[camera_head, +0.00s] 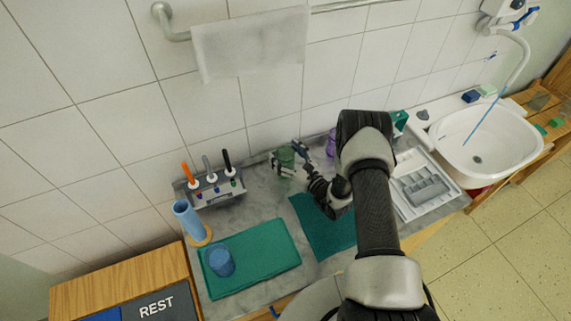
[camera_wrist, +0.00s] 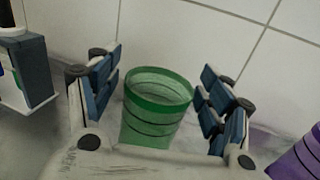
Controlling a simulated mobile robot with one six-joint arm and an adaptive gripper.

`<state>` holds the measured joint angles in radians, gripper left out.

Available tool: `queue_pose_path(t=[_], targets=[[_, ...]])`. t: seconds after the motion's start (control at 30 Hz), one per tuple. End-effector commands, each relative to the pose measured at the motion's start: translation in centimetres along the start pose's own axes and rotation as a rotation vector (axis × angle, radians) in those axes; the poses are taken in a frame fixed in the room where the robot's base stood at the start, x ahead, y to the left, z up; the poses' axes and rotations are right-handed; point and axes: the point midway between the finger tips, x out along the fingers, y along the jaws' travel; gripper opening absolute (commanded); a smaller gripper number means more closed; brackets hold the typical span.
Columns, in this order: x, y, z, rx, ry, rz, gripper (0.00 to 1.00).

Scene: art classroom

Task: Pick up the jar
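A green see-through jar (camera_head: 286,155) stands on the grey counter near the tiled wall. In the wrist view the jar (camera_wrist: 156,100) is upright with its open rim up and dark bands around it. My gripper (camera_head: 290,163) is open at the jar, and it fills the lower part of the wrist view (camera_wrist: 160,100). One blue-padded finger is on each side of the jar, with a visible gap on both sides. The jar's bottom is hidden behind my gripper's body.
A purple container (camera_wrist: 300,158) stands to the right, partly behind my arm in the head view (camera_head: 331,143). A tool holder (camera_head: 214,189) stands left. A blue cup (camera_head: 220,261) sits on a green mat (camera_head: 270,250); a blue cylinder (camera_head: 188,220) is nearby. A white sink (camera_head: 485,138) lies right.

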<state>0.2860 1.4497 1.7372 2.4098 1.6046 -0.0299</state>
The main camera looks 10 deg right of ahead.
Motion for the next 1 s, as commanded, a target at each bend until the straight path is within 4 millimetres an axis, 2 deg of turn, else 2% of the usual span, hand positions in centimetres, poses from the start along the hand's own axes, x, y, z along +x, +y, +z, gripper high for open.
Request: queue_pose_path(t=[0.07, 0.67, 1.0], targets=[[-0.02, 0.0, 0.0, 0.0, 0.0, 0.0, 0.64], [-0.03, 0.02, -0.02, 0.0, 0.0, 0.0, 0.24], [-0.02, 0.01, 0.37, 0.0, 0.0, 0.0, 0.23]])
